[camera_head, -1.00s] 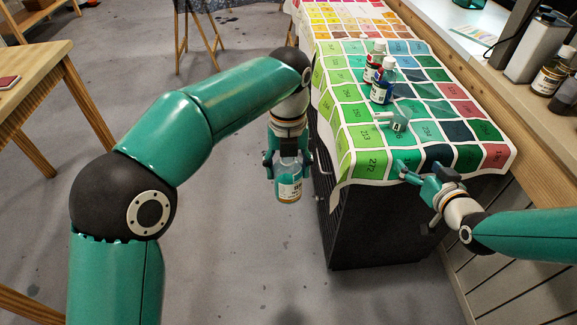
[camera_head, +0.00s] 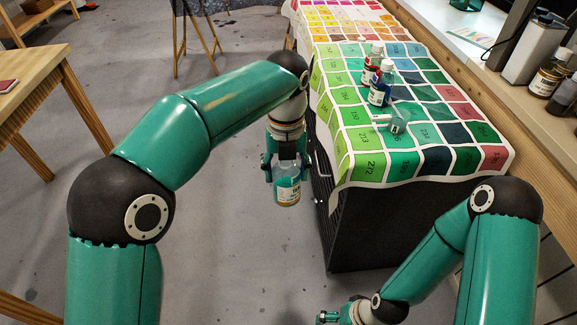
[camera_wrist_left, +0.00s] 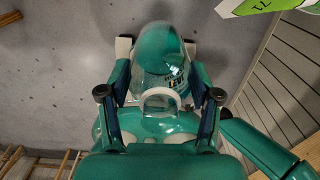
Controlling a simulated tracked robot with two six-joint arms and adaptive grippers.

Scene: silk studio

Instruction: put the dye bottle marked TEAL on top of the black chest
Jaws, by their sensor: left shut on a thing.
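My left gripper (camera_head: 287,170) is shut on a clear bottle with teal liquid and a pale label (camera_head: 288,190). It holds the bottle in the air over the floor, left of the black chest (camera_head: 380,228). The chest's top is covered by a cloth with numbered colour squares. My right gripper (camera_head: 328,317) is low at the bottom edge, in front of the chest, partly cut off; its jaws cannot be made out.
On the cloth (camera_head: 365,168) stand a red bottle (camera_head: 372,66) and a blue bottle (camera_head: 380,90), with a clear cup (camera_head: 398,122) nearer. The cloth's near left part is free. A sill (camera_head: 535,100) with cans and jars runs along the right. A wooden table (camera_head: 35,85) stands left.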

